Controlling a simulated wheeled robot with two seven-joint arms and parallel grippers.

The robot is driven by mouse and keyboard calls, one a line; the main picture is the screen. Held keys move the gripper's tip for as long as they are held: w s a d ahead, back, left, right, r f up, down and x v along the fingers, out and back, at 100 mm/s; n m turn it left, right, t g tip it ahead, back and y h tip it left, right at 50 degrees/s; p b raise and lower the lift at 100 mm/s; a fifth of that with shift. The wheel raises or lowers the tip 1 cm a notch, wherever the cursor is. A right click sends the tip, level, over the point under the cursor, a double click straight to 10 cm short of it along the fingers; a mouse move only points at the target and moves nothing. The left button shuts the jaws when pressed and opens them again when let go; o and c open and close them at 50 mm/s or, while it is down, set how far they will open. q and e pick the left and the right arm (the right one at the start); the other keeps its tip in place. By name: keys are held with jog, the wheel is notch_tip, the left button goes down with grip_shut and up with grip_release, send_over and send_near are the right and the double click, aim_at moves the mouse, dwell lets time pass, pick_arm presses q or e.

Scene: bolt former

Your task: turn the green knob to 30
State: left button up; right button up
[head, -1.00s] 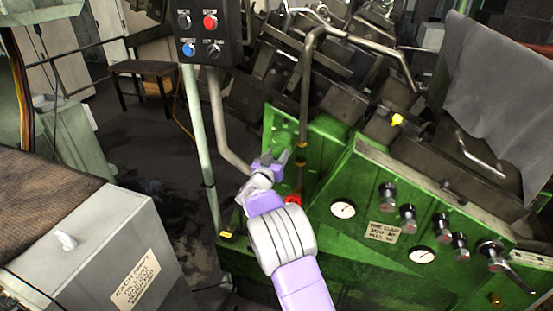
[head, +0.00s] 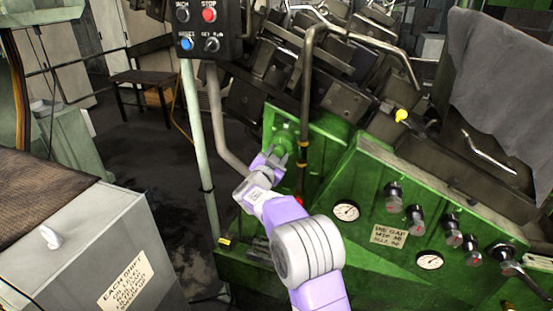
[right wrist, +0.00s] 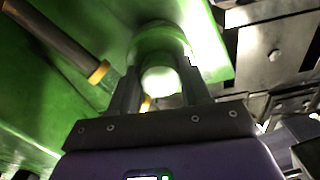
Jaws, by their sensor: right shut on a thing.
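The green knob (head: 285,137) sits on the upright green panel left of the sloped control panel in the head view. My right gripper (head: 274,158) reaches it from the front, with my purple and white forearm below. In the right wrist view, the round green knob (right wrist: 158,45) lies between the two dark fingers (right wrist: 158,85), which are shut on its sides. Its pale round end faces the camera. I cannot read any scale or pointer on it. My left gripper is not in view.
A dark bent pipe (head: 306,100) stands just right of the knob. A grey pipe (head: 222,125) and the button box (head: 207,30) are to the left. The sloped panel carries gauges (head: 346,211) and several black-and-silver knobs (head: 415,217). A grey cabinet (head: 100,245) stands front left.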

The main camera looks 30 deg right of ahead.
jog(key=shift+f, duration=0.2)
jog(key=o, duration=1.1)
jog(key=shift+w, duration=0.1)
jog(key=shift+c, duration=0.2)
jog(key=shift+r, duration=0.1)
jog(key=b+v, duration=0.1)
jog(key=v, duration=0.6)
jog(key=shift+s+a, duration=0.15)
jog(key=shift+s, duration=0.1)
